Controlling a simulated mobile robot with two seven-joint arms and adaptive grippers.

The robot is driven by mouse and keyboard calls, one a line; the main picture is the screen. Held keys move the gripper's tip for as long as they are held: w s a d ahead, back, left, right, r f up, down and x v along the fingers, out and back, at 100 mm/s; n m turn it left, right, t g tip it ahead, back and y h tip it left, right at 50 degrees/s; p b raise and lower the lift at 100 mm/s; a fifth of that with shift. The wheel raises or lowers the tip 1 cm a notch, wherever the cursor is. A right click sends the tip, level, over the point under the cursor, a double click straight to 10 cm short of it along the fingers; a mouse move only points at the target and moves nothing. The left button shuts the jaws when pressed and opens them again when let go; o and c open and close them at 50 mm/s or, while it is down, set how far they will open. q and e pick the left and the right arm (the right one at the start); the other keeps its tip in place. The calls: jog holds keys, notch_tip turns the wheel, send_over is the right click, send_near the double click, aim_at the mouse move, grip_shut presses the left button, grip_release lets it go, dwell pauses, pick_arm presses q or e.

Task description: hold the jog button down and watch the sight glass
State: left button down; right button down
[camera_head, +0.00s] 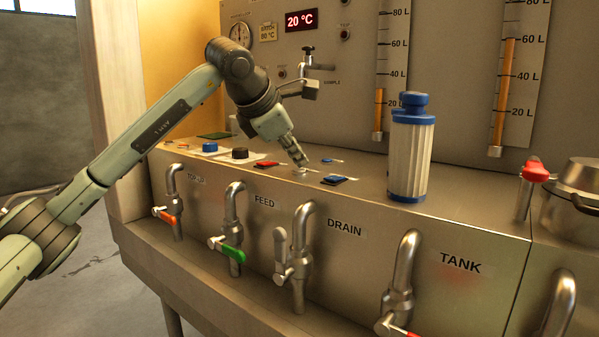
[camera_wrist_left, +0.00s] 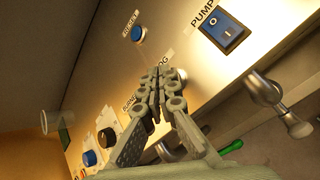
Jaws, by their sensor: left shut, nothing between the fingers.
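My left gripper (camera_head: 303,162) is shut and empty. Its fingertips point down at a small pale jog button (camera_head: 300,172) on the counter. In the left wrist view the closed fingers (camera_wrist_left: 160,72) cover much of the button and part of its JOG label (camera_wrist_left: 187,88). The tips look at or just above the button; I cannot tell whether it is pressed. Two graduated sight glasses stand on the back panel: the left one (camera_head: 378,110) has an amber column near 30 L, the right one (camera_head: 503,90) near 60 L. My right gripper is out of view.
A blue-capped filter cartridge (camera_head: 411,150) stands right of the gripper. A sample tap (camera_head: 308,70) overhangs behind it. The blue pump switch (camera_head: 337,180), a red switch (camera_head: 266,164) and a black knob (camera_head: 239,155) are close by. Valves and pipes, including a green handle (camera_head: 232,253), line the front.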

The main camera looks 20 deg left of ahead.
aim_at(298, 171)
pick_arm(q)
jog(key=shift+f+b, duration=0.3)
jog(key=shift+f, duration=0.15)
dwell(3.3)
dwell(2.9)
jog(key=shift+r+p, duration=0.65)
jog(key=shift+r, duration=0.25)
jog(key=shift+r+p, duration=1.9)
jog(key=shift+r, duration=0.6)
